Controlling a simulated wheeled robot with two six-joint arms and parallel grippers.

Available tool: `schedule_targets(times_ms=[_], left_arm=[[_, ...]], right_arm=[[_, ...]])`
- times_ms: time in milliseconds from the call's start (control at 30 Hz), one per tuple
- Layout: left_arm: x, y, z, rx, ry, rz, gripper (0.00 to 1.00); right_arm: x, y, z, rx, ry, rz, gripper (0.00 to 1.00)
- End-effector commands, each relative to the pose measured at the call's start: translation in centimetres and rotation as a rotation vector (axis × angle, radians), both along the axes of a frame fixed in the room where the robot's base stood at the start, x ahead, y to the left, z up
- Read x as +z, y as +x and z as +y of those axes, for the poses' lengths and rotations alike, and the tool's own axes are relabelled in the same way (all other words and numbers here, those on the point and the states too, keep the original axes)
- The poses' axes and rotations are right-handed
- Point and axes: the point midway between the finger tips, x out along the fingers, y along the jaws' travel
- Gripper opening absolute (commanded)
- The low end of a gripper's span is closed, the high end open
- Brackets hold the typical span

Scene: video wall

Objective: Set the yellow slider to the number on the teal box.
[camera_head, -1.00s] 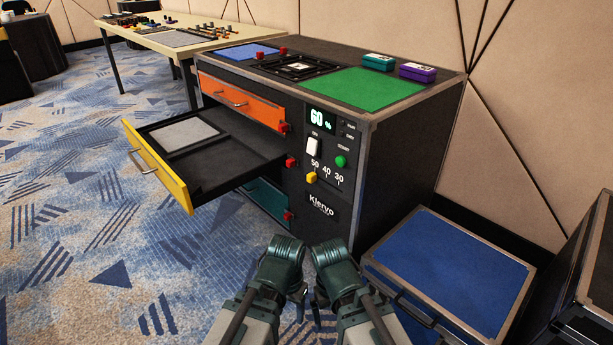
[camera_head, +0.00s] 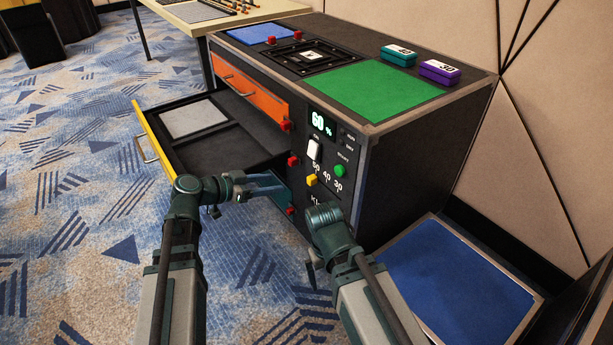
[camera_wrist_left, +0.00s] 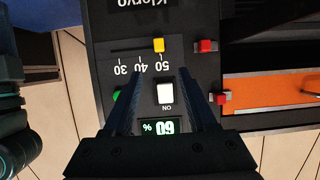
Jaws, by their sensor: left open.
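The yellow slider (camera_head: 311,180) is on the cabinet's front panel, below a scale of 50, 40 and 30. In the left wrist view the slider (camera_wrist_left: 158,45) stands at the 50 end of its slot. The teal box (camera_head: 398,57) lies on the cabinet top; its white label carries a number too small to read surely, perhaps 40. My left gripper (camera_head: 277,187) is open and empty, pointing at the panel; in the left wrist view the slider shows beyond and between its fingers (camera_wrist_left: 160,80). My right gripper (camera_head: 313,273) hangs low before the cabinet, its opening unclear.
A white switch (camera_head: 314,149), green button (camera_head: 340,170) and 60 % display (camera_head: 322,124) sit near the slider. A yellow-fronted drawer (camera_head: 152,140) stands pulled out at left. A purple box (camera_head: 440,71) lies beside the teal one. A blue-topped case (camera_head: 455,285) stands at right.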

Motion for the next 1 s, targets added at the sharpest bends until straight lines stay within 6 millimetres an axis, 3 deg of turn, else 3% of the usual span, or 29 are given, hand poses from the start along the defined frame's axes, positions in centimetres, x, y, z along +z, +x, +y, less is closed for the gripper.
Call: schedule_targets(times_ms=[633,1000], left_arm=[[-4.6,6.1,-8.4,-0.004,0.002,0.003,0.57],[-5.3,7.4,-10.3,-0.002,0.001,0.003,0.57]], right_arm=[[-4.5,0.0,0.0,-0.008,0.0,-0.002,1.0],[-5.3,0.0,0.0,-0.008,0.001,-0.003,1.0]])
